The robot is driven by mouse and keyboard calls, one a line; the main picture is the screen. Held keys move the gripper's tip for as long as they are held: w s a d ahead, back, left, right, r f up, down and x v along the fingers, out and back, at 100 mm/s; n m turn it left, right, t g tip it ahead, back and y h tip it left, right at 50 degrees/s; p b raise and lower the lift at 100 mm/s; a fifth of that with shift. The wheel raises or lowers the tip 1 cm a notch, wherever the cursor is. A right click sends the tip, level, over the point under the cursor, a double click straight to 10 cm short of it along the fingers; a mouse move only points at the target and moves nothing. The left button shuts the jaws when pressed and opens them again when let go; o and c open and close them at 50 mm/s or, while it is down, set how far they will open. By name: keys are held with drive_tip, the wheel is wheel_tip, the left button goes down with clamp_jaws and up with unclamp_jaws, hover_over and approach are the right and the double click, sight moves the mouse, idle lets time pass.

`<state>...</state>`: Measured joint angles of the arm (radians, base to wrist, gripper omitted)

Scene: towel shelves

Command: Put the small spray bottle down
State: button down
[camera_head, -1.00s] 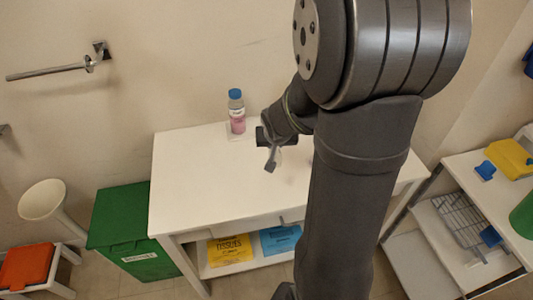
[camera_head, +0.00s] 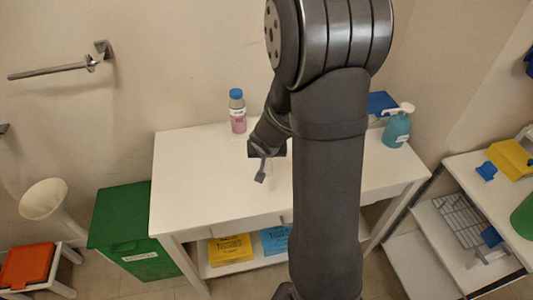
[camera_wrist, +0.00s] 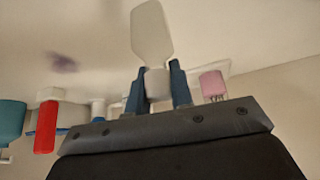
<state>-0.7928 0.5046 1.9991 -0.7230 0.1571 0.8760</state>
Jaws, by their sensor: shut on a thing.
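My gripper (camera_wrist: 156,84) is shut on a white object, which I take to be the small spray bottle (camera_wrist: 152,35); its narrow part sits between the two dark blue fingers in the wrist view. In the head view my gripper (camera_head: 262,165) is over the left-middle part of the white table (camera_head: 190,185). The bottle is not clearly seen there, hidden or lost against the white top. I cannot tell whether it touches the table.
A pink bottle with a blue cap (camera_head: 238,115) stands at the table's back left. A teal pump bottle (camera_head: 397,130) stands at the right end, with a blue item (camera_head: 381,103) behind. A red item (camera_wrist: 46,125) shows in the wrist view. The table's front left is clear.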

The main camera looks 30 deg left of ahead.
drive_tip(key=shift+f, duration=0.1)
drive_tip(key=c, duration=1.3)
unclamp_jaws()
drive_tip(key=v, duration=1.2)
drive_tip(key=x, duration=1.2)
